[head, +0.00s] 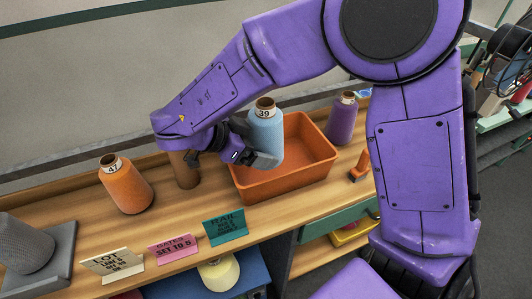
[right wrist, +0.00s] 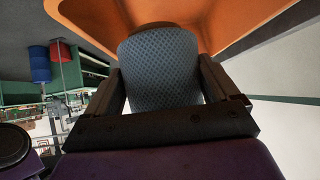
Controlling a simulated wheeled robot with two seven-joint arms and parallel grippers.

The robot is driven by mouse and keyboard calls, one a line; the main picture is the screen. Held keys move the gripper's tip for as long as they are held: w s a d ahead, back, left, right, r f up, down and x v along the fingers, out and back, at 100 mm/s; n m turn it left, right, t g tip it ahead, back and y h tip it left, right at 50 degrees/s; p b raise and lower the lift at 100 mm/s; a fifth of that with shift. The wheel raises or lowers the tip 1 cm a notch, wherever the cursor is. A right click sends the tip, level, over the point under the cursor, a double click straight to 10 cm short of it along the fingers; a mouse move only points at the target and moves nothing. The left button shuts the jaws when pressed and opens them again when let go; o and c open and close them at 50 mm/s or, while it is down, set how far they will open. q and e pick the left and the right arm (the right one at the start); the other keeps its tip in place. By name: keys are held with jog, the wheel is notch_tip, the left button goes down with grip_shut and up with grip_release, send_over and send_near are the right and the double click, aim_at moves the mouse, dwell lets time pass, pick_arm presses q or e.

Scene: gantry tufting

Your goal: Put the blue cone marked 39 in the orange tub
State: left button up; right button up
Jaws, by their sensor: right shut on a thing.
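The blue cone marked 39 (head: 265,130) is upright in the head view, in front of and above the orange tub (head: 310,180). My right gripper (head: 258,158) is shut on the cone's lower part. In the right wrist view the cone (right wrist: 160,70) sits between the two fingers (right wrist: 165,95), with the orange tub wall (right wrist: 240,25) beyond it. I cannot tell how far the cone's base is above the tub floor. The tub looks empty where its inside shows. My left gripper is not in view.
An orange cone marked 47 (head: 126,187) and a brown cone (head: 184,172) stand left of the tub. A purple cone (head: 342,120) stands behind right. An orange-handled object (head: 361,165) lies right. Signs (head: 225,228) line the front edge. A grey cone (head: 24,245) is far left.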

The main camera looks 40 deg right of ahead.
jog(key=w+d+f, duration=0.1)
jog(key=f, duration=0.1)
jog(key=w+d+f, duration=0.1)
jog(key=f, duration=0.1)
jog(key=w+d+f+p, duration=0.1)
jog(key=w+f, duration=0.1)
jog(key=shift+w+d, duration=0.1)
jog(key=shift+d, duration=0.15)
jog(key=f, duration=0.1)
jog(key=s+f, duration=0.1)
jog(key=shift+s+d+f, duration=0.1)
jog(key=shift+s+f, duration=0.05)
jog(key=shift+f, duration=0.2)
jog(key=shift+w+f, duration=0.1)
jog(key=shift+w, duration=0.1)
jog(key=shift+w+f, duration=0.1)
jog(key=shift+f, duration=0.1)
jog(key=o, duration=1.1)
jog(key=shift+r, duration=0.35)
jog(key=b+v, duration=0.2)
jog(key=v, duration=0.9)
jog(key=shift+f, duration=0.1)
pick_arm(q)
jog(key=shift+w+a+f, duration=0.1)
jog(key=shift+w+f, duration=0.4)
pick_arm(e)
jog(key=shift+a+r, duration=0.35)
jog(key=shift+a, duration=0.1)
